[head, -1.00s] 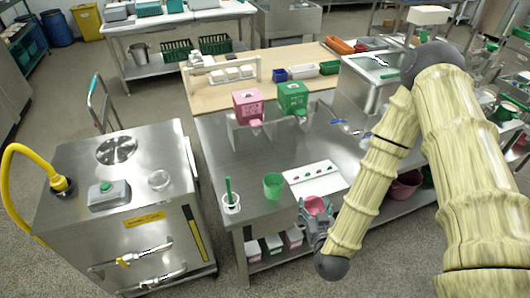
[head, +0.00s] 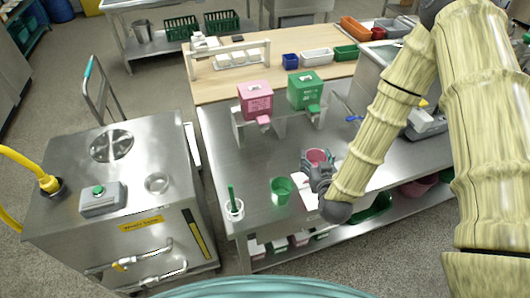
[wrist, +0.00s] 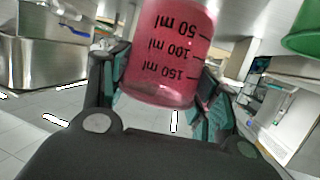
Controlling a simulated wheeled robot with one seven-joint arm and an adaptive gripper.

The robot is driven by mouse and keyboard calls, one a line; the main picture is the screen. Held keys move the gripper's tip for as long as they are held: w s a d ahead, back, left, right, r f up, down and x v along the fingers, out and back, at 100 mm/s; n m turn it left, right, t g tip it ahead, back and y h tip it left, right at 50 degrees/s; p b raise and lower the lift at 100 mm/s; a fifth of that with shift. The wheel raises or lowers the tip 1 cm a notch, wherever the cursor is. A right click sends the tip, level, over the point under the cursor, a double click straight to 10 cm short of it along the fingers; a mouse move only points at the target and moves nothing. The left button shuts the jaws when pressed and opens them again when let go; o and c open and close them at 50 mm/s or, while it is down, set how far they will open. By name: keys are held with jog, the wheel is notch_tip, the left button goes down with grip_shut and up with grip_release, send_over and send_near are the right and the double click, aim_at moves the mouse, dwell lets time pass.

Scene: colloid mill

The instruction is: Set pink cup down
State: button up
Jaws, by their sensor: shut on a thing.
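The pink cup (head: 318,156) is held in my gripper (head: 317,165) above the steel table (head: 225,165), toward its front. In the wrist view the pink cup (wrist: 168,50) fills the upper middle, with black volume marks that read upside down. The fingers of my gripper (wrist: 160,75) close on it from both sides. Whether the cup touches the table cannot be told. A white card (head: 308,197) on the table is mostly hidden behind my gripper and arm.
A green cup (head: 281,190) stands left of my gripper, and a white holder with a green stick (head: 234,209) stands at the front left corner. A pink dispenser (head: 256,100) and a green dispenser (head: 306,92) stand behind. Bare steel lies between them and the green cup.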

jog(key=w+f+n+y+b, duration=0.1)
jog(key=w+f+y+b, duration=0.1)
jog(key=w+b, duration=0.3)
jog(key=w+f+n+g+y+b, duration=0.1)
jog(key=w+f+n+y+b, duration=0.1)
jog(key=w+b, duration=0.3)
jog(key=w+f+n+y+b, duration=0.2)
jog(key=w+b, duration=0.3)
jog(key=w, duration=0.4)
jog(key=shift+w+a+g, duration=0.15)
jog(key=shift+a+g, duration=0.15)
jog(key=shift+g, duration=0.1)
jog(key=shift+w+d+y+b, duration=0.3)
jog(key=shift+w+b, duration=0.45)
jog(key=s+a+p, duration=0.1)
jog(key=a, duration=0.4)
jog(key=s+a+p, duration=0.1)
jog(key=s+a, duration=0.1)
jog(key=a, duration=0.4)
jog(key=s+a+p, duration=0.1)
jog(key=s+a, duration=0.1)
jog(key=a, duration=0.3)
jog(key=shift+s+a+r, duration=0.1)
jog(key=shift+a, duration=0.3)
jog(key=shift+s+a+p, duration=0.1)
jog(key=shift+a+p, duration=0.1)
jog(key=shift+p, duration=0.1)
jog(key=shift+f, duration=0.8)
jog(key=shift+f, duration=0.15)
